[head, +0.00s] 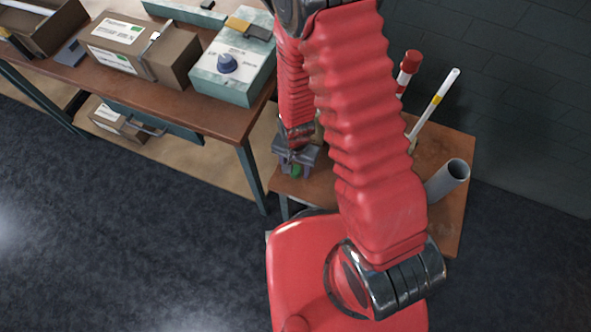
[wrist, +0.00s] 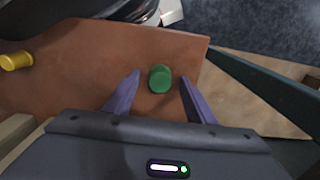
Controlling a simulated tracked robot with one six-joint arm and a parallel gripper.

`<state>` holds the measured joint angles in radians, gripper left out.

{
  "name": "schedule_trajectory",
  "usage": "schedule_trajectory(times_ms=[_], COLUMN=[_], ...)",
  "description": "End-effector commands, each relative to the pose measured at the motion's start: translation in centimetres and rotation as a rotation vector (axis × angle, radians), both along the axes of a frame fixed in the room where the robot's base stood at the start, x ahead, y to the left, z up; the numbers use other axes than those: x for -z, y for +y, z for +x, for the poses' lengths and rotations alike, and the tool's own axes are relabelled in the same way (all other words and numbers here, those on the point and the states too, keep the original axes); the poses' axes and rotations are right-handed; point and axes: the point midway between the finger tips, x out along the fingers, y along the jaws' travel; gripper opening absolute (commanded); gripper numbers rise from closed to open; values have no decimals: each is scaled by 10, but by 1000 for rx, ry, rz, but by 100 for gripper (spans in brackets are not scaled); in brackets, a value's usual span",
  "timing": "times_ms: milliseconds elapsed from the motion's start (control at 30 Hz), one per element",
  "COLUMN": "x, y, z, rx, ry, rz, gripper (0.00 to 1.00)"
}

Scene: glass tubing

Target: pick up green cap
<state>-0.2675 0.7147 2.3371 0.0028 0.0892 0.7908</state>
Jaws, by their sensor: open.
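The green cap (wrist: 160,79) stands on a brown wooden table top (wrist: 75,75) in the wrist view. It lies between the two fingers of my gripper (wrist: 160,85), with a visible gap on each side. My gripper is open and holds nothing. In the head view my gripper (head: 296,165) hangs over the left part of the small table, and a bit of the green cap (head: 296,171) shows at its fingers. The rest of the cap is hidden there by the gripper.
A yellow object (wrist: 16,61) lies at the left in the wrist view. On the small table stand a grey cylinder (head: 447,180), a red-capped tube (head: 408,70) and a white tube with a yellow band (head: 437,98). A workbench (head: 215,118) with boxes stands at left.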

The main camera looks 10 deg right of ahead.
Motion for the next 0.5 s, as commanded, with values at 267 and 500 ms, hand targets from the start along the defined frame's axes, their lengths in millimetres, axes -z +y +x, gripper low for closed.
schedule_trajectory(times_ms=[267, 500], x=[0, 0], y=[0, 0], z=[0, 0], rx=[0, 0], ry=[0, 0], rz=[0, 0], gripper=[50, 35])
